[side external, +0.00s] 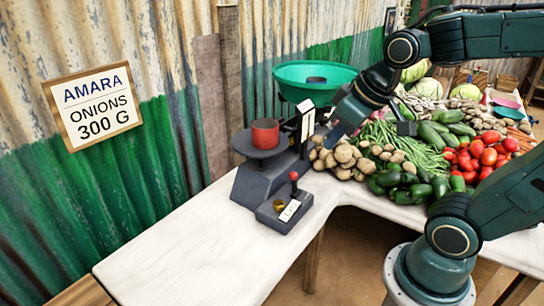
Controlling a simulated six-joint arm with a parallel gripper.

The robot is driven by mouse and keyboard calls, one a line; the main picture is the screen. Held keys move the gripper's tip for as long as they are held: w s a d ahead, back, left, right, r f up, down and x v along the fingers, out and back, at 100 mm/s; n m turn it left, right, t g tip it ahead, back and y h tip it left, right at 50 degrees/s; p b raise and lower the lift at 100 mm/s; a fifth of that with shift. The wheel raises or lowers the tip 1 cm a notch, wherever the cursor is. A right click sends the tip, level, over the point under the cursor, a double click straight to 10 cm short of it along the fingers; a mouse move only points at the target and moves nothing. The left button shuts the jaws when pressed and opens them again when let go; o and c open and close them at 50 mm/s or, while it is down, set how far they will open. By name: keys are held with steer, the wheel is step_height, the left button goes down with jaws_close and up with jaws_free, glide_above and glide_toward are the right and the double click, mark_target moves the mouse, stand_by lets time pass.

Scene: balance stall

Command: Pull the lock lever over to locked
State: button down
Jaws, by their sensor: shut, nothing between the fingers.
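The lock lever (294,184) is a short stick with a red knob, standing about upright on a low dark grey block (284,222) at the front of the balance. A small white label (290,211) with lettering too small to read surely lies on the block by the lever. My gripper (332,138) is shut and empty. It hangs above and to the right of the lever, beside the balance, clearly apart from the lever.
A small brass piece (278,205) sits on the lever's block. Potatoes (345,155), green beans and other vegetables crowd the table to the right. The white table top (190,250) is clear in front and left. A sign (93,107) on the wall reads "AMARA ONIONS 300 G".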

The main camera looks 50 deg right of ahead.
steer(key=w+d+f, duration=0.6)
steer(key=w+d, duration=0.2)
steer(key=w, duration=0.3)
steer(key=m, duration=0.2)
glide_above(294, 184)
steer(key=s, duration=0.2)
step_height(294, 184, down, 11)
steer(key=shift+s+d, duration=0.2)
steer(key=shift+d, duration=0.1)
steer(key=shift+f, duration=0.15)
steer(key=x, duration=0.9)
steer(key=shift+w+f, duration=0.3)
steer(key=shift+w, duration=0.05)
steer(key=shift+d, duration=0.1)
